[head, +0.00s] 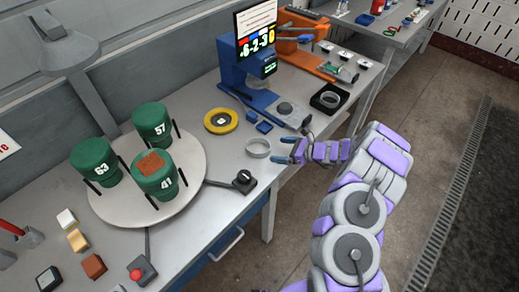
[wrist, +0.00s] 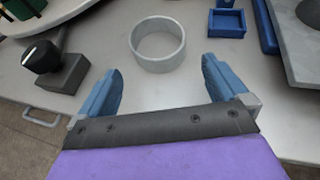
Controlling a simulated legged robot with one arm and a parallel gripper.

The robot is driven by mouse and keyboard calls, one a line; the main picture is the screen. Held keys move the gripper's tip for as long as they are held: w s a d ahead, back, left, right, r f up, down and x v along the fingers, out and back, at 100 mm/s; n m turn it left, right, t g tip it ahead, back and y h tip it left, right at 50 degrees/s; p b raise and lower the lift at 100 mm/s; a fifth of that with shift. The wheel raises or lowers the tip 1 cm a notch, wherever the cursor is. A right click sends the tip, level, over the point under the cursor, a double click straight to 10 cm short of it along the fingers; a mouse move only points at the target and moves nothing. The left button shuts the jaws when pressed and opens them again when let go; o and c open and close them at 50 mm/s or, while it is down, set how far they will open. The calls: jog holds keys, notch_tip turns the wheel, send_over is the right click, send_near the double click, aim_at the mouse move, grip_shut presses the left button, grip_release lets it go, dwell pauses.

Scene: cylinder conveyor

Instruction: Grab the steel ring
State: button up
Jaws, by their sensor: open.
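The steel ring (head: 258,148) is a plain grey open band lying flat on the grey workbench, right of the round turntable in the head view. In the wrist view the ring (wrist: 158,45) lies beyond my fingertips, roughly centred between them. My gripper (head: 291,151) is open and empty, with its blue fingers pointing left toward the ring. In the wrist view the two blue fingers of my gripper (wrist: 162,78) are spread wide, wider than the ring. The ring appears apart from both fingers.
A round turntable (head: 193,195) holds green cylinders marked 63, 57 and 41. A black knob box (head: 244,181) stands left of the ring.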

aim_at(263, 147)
jog(key=x, duration=0.4)
jog(key=shift+s+a+r, duration=0.1)
jog(key=shift+s+r, duration=0.05)
jog(key=shift+r, duration=0.05)
jog(key=b+x, duration=0.1)
jog(key=x, duration=0.2)
jog(key=shift+a, duration=0.25)
jog(key=shift+w+a+f, duration=0.1)
jog(key=shift+w+a, duration=0.15)
jog(key=shift+a, duration=0.15)
jog(key=shift+c, duration=0.3)
jog(key=c, duration=0.7)
